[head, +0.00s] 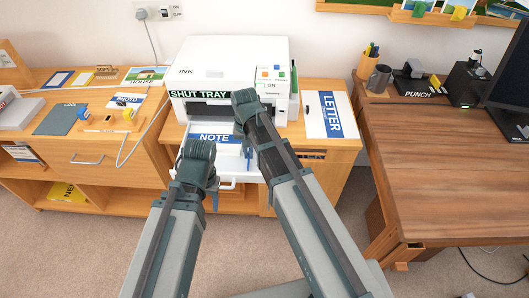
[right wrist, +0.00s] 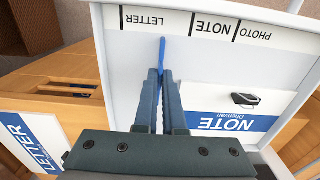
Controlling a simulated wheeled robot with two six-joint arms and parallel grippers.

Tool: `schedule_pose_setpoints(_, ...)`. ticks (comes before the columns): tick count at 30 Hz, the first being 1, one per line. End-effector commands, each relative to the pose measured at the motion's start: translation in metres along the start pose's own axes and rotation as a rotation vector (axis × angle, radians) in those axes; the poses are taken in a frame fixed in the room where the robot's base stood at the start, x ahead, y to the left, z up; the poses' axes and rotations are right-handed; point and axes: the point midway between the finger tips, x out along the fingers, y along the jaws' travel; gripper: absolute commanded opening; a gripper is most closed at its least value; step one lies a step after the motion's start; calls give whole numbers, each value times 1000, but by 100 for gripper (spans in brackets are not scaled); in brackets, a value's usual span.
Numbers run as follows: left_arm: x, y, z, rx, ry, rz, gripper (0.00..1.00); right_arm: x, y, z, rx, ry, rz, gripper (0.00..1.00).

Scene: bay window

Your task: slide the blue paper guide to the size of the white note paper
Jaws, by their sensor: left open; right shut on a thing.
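The white note paper (right wrist: 215,96), with a blue NOTE band, lies in the pulled-out white tray (right wrist: 117,70); it also shows in the head view (head: 209,149). My right gripper (right wrist: 163,73) is shut on the blue paper guide (right wrist: 163,52), a thin upright strip. In the right wrist view the guide stands by the LETTER label, a small gap left of the paper's edge. In the head view my right gripper (head: 240,130) reaches over the tray's right side and partly hides the guide. My left gripper (head: 208,190) is open at the tray's front left.
The white printer (head: 222,62) stands behind the tray, with a SHUT TRAY label. A LETTER pack (head: 323,115) lies to its right. A small dark object (right wrist: 245,99) shows over the note paper. The wooden desk (head: 440,150) at right has wide bare room.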

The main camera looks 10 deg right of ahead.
Motion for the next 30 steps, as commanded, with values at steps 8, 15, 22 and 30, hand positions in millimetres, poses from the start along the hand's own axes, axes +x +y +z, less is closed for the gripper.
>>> schedule_pose_setpoints(8, 0, 0, 0, 0, 0, 0, 52, 0, -32, 0, 0, 0, -1, 0)
schedule_pose_setpoints(15, 0, 0, 0, 0, 0, 0, 52, 0, -32, 0, 1, 0, -1, 0)
schedule_pose_setpoints(22, 0, 0, 0, 0, 0, 0, 52, 0, -31, 0, 1, 0, 0, 38)
schedule_pose_setpoints(30, 0, 0, 0, 0, 0, 0, 52, 0, -31, 0, 1, 0, 0, 38)
